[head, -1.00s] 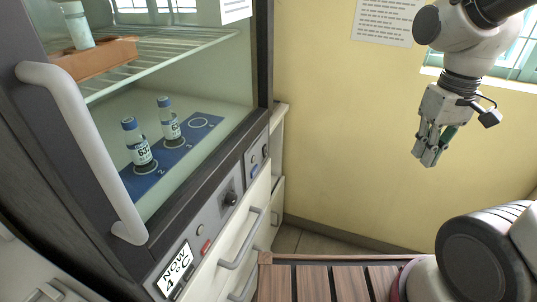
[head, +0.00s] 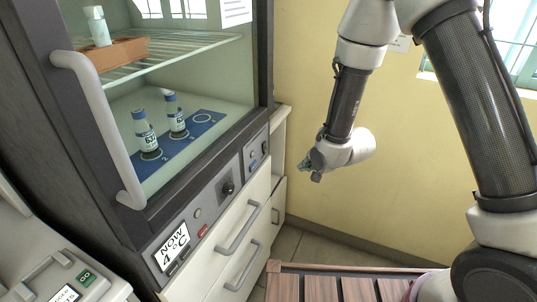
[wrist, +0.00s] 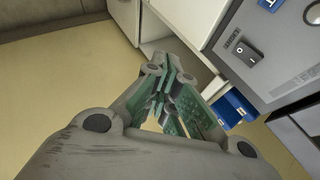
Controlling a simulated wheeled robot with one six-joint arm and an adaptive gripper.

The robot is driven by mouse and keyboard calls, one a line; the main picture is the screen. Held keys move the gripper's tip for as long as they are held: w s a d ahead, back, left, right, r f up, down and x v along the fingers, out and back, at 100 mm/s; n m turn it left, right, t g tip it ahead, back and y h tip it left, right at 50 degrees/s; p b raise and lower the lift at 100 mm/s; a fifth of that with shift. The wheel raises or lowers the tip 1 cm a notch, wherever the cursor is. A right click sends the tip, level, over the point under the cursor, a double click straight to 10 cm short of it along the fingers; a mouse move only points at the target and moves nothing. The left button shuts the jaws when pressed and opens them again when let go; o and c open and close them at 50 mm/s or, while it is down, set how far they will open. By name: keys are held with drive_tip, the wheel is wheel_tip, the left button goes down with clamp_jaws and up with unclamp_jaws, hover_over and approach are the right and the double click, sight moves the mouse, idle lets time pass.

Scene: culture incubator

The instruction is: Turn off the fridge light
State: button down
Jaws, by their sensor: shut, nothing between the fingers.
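The fridge (head: 200,185) stands at the left in the head view, its glass door closed over a lit-looking interior. Its front strip carries a dark knob (head: 228,187), a red switch (head: 203,231) and a small panel (head: 256,155) near the right end.
Inside the fridge, two vials stand on a blue mat (head: 195,134), and an orange rack (head: 125,53) sits on the shelf. White drawers (head: 240,225) with handles are below. A slatted wooden surface (head: 320,288) lies in front. Free space lies between my gripper and the yellow wall.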

sight(265, 148)
drive_tip(key=shift+w+a+r+m+t+y, duration=0.15)
drive_tip(key=shift+w+a+r+m+t, duration=0.15)
drive_tip(key=shift+w+r+m, duration=0.25)
drive_tip(key=shift+w+a+r+m+t+y, duration=0.15)
drive_tip(key=shift+w+a+r+m+t, duration=0.15)
drive_tip(key=shift+r+m, duration=0.3)
drive_tip(key=w+a+f, duration=0.1)
drive_tip(key=w+a, duration=0.2)
drive_tip(key=a, duration=0.5)
idle(1.0)
drive_tip(key=shift+w+a+f, duration=0.1)
drive_tip(key=shift+w+a, duration=0.05)
drive_tip(key=shift+a, duration=0.25)
drive_tip(key=shift+w+a, duration=0.1)
drive_tip(key=shift+a, duration=0.2)
idle(0.4)
drive_tip(key=shift+d, duration=0.1)
drive_tip(key=shift+s+d, duration=0.25)
drive_tip(key=shift+d, duration=0.35)
